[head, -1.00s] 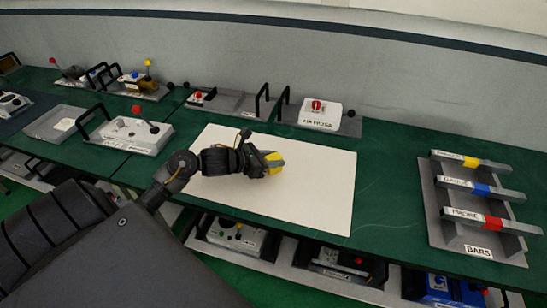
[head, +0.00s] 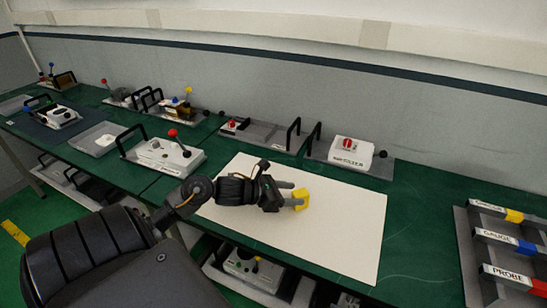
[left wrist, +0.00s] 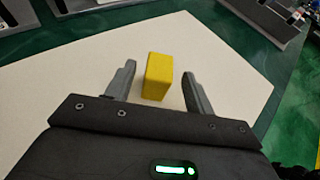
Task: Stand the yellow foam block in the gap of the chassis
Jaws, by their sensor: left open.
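The yellow foam block (head: 301,199) is on the cream mat (head: 345,225) in the head view. In the left wrist view the block (left wrist: 157,77) stands out between the two fingers, with a gap on each side. My left gripper (head: 292,193) is open over the mat, its fingers reaching to either side of the block. Grey bases with black handles, such as one grey tray (head: 270,140), stand behind the mat. I cannot tell which is the chassis with the gap. My right gripper is not in view.
A white box with a red lever (head: 165,155) stands left of the mat. A white box with a red knob (head: 352,152) is behind it. A rack of labelled bars (head: 500,250) is at the right. The mat is clear around the block.

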